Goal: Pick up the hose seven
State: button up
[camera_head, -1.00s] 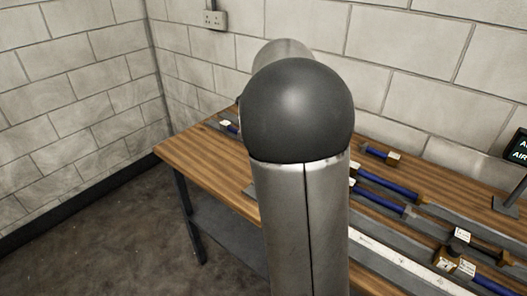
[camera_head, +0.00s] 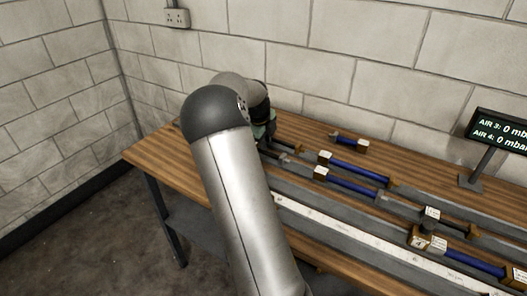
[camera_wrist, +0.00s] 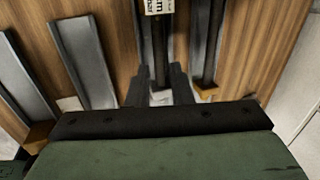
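Several blue hoses with brown end blocks and white labels lie on the bench; no label legibly reads seven, so I cannot tell which is hose seven. In the head view there is a short one at the back (camera_head: 347,138), two side by side in the middle (camera_head: 360,171) (camera_head: 350,186), and one at front right (camera_head: 472,262). In the wrist view my gripper (camera_wrist: 160,82) is open, its two dark fingers pointing at the bench. A dark hose (camera_wrist: 160,60) with a partly cut-off white label runs between them, not visibly gripped. In the head view my arm mostly hides the gripper.
The wooden bench (camera_head: 150,157) bears grey channels and a long white strip (camera_head: 345,236). Another dark hose (camera_wrist: 212,50) lies just right in the wrist view; empty grey channels (camera_wrist: 82,62) lie left. A display (camera_head: 502,132) on a stand is at the right; a block wall is behind.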

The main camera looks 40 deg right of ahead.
aim_at(267, 153)
jog(key=shift+p+x, duration=0.7)
jog(key=shift+x, duration=2.2)
jog(key=shift+a, duration=0.15)
grip_shut()
